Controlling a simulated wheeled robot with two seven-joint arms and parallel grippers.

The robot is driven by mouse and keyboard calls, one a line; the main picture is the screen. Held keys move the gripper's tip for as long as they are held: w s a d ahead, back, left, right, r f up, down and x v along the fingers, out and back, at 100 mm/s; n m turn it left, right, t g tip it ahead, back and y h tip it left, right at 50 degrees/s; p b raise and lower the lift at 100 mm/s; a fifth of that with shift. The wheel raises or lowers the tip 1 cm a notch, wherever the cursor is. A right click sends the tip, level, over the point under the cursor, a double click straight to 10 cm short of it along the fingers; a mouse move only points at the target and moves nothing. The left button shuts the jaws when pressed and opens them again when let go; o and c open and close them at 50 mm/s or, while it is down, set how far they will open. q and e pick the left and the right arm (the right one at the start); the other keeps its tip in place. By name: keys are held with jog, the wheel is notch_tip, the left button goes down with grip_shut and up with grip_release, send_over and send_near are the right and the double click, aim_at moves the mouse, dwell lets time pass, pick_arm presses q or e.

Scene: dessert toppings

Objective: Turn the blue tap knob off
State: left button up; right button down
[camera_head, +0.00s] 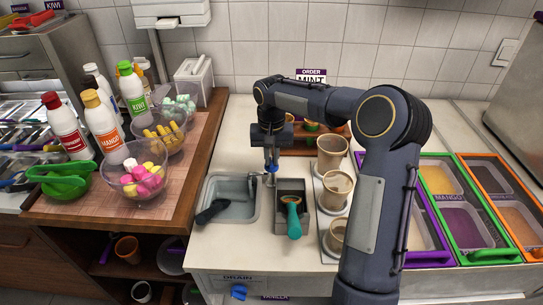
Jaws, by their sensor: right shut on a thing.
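A grey sink basin (232,199) is set into the counter, with a small metal tap (252,184) at its right edge. My right arm comes in from the right and reaches over the counter. My right gripper (271,174) points down just right of the tap and is shut on the blue tap knob, which is mostly hidden by the fingers. A dark-handled utensil (211,211) lies in the basin. A second blue knob (239,291) is on the counter front under a DRAIN label. My left gripper is not in view.
A dark holder (280,215) with a teal-handled scoop (293,219) is just right of the sink. Several cups stand beyond it, near my arm. Sauce bottles and topping bowls (134,182) are on the wooden board at left. Coloured topping trays (455,206) are at right.

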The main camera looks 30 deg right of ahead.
jog(key=n+p, duration=0.1)
jog(key=n, duration=0.2)
jog(key=shift+r+n+p, duration=0.15)
jog(key=shift+n+p, duration=0.15)
jog(key=n+p, duration=0.1)
jog(key=n, duration=0.3)
jog(key=shift+n, duration=0.3)
jog(key=n+p, duration=0.1)
jog(key=n, duration=0.3)
jog(key=shift+n+p, duration=0.3)
jog(key=shift+p, duration=0.05)
jog(key=shift+n+p, duration=0.5)
jog(key=shift+n, duration=1.7)
jog(key=c, duration=1.5)
grip_release()
jog(key=shift+o, duration=0.2)
